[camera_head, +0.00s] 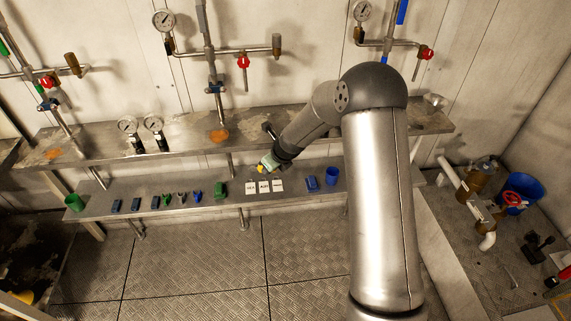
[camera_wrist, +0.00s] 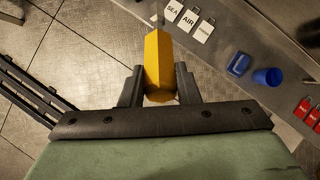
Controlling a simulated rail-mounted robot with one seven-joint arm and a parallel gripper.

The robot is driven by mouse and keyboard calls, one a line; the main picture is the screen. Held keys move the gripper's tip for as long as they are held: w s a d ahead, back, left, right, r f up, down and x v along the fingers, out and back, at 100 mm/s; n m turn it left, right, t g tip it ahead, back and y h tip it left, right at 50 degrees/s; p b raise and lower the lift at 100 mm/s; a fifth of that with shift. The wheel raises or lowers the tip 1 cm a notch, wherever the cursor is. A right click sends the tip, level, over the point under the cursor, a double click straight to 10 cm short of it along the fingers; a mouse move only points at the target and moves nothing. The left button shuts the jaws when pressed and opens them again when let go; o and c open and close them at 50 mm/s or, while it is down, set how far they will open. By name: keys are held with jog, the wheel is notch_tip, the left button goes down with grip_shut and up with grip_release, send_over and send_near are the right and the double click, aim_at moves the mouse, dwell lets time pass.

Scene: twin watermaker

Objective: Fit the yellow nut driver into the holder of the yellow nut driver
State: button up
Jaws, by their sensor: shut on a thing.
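The yellow nut driver (camera_wrist: 158,58) is held between the two dark fingers of my gripper (camera_wrist: 160,92) in the wrist view. Its thick yellow handle points up the picture, and a thin grey shaft tip shows faintly at its far end. In the head view, my gripper (camera_head: 266,164) is above the lower metal shelf, left of my arm, and only a small yellow patch of the driver shows. I cannot make out the holder of the yellow nut driver for certain. Several small dark blue and green pieces (camera_head: 168,200) stand in a row on the shelf to the left.
The lower shelf (camera_head: 100,213) also carries white labelled tags (camera_head: 264,187), a blue block (camera_head: 312,184), a blue cup (camera_head: 332,176), a green block (camera_head: 219,189) and a green cup (camera_head: 74,202). An upper shelf (camera_head: 185,141) with gauges lies behind. Red tags (camera_wrist: 306,108) show at right.

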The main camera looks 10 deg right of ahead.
jog(key=w+a+r+n+g+p, duration=0.1)
jog(key=a+n, duration=0.1)
jog(key=w+a+r+n+g, duration=0.1)
jog(key=w+a+n, duration=0.1)
jog(key=n, duration=0.1)
jog(key=w+a+r+n+g+p, duration=0.1)
jog(key=n+g, duration=0.1)
jog(key=shift+w+a+r+n+h+p, duration=0.2)
jog(key=shift+w+a+n+h+p, duration=0.1)
jog(key=shift+a+h+p, duration=0.1)
jog(key=w+d+r+n+h+p, duration=0.1)
jog(key=w+r+n+h+p, duration=0.1)
jog(key=r+n, duration=0.5)
jog(key=shift+w+d+n+g+h+p, duration=0.2)
jog(key=shift+w+n+g+h+p, duration=0.15)
jog(key=shift+w, duration=0.45)
jog(key=w+d+r+n+t+p, duration=0.2)
jog(key=w+d+r+n, duration=0.2)
jog(key=d+r+n, duration=0.2)
jog(key=w+d+r+n+t+p, duration=0.2)
jog(key=w+d+r+n, duration=0.2)
jog(key=d+r+n, duration=0.3)
jog(key=d+r, duration=0.2)
jog(key=d, duration=0.2)
jog(key=shift+d+p, duration=0.25)
jog(key=shift+p, duration=0.15)
jog(key=shift+r, duration=0.1)
